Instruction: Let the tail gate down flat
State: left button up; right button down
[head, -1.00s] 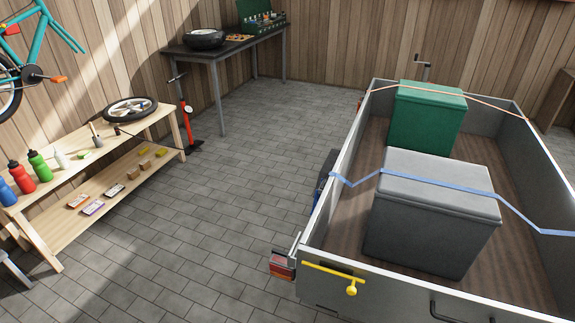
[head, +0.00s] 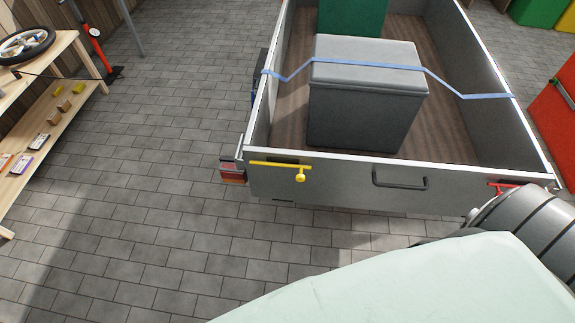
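The tail gate (head: 335,184) is the grey panel closing the near end of the trailer, and it stands upright. A dark handle (head: 400,180) is at its middle. A yellow latch (head: 280,167) lies about level at its left end. A red latch (head: 505,185) is at its right end, partly hidden by a grey ribbed part that looks like my own arm. A large pale surface, seemingly also mine, fills the bottom right. I see neither gripper's fingers in the head view.
The trailer holds a grey box (head: 366,100) under a blue strap (head: 370,64) and a green box (head: 352,15). A wooden bench (head: 60,115) is at the left. The paved floor (head: 170,235) left of the trailer is clear. A red cabinet (head: 556,125) stands at the right.

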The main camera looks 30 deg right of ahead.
aim_at(332, 178)
jog(key=z, duration=1.9)
